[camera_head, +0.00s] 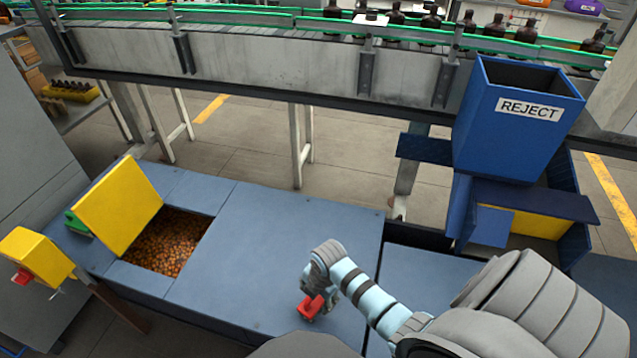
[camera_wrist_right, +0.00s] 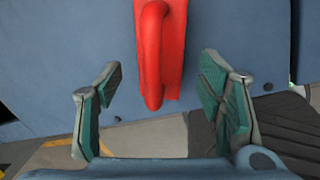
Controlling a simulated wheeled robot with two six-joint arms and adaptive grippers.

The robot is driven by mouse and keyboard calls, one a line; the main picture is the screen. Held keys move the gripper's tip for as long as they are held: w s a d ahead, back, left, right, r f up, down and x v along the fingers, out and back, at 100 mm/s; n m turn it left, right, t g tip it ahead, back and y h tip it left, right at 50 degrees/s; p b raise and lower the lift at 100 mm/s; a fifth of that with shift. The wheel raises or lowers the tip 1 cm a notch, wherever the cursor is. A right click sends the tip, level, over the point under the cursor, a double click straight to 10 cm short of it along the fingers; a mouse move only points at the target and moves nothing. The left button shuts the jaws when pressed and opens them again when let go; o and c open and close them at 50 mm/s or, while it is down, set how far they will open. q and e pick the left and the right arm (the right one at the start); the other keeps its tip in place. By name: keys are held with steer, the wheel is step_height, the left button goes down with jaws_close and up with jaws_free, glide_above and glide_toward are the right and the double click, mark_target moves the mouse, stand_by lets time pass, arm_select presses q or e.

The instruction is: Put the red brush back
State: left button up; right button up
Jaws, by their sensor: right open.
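The red brush (camera_head: 311,308) lies on the blue bench top (camera_head: 270,250), near its front edge. My right gripper is over it, and the wrist hides part of the brush in the head view. In the right wrist view the brush (camera_wrist_right: 172,50) shows a raised red loop handle. My right gripper (camera_wrist_right: 160,105) is open, with one finger on each side of the handle's near end. Neither finger touches it in that view. My left gripper is not in view.
A blue bin marked REJECT (camera_head: 515,115) stands at the right. A yellow lid (camera_head: 118,205) stands open beside a hopper of brown caps (camera_head: 165,248) at the left. A conveyor (camera_head: 270,60) with dark bottles runs along the back. The bench middle is clear.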

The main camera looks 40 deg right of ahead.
mark_target(320, 305)
step_height(320, 305, up, 8)
steer(key=s+p, duration=0.1)
steer(key=p, duration=0.1)
steer(key=shift+s+d+p, duration=0.15)
steer(key=shift+p, duration=0.2)
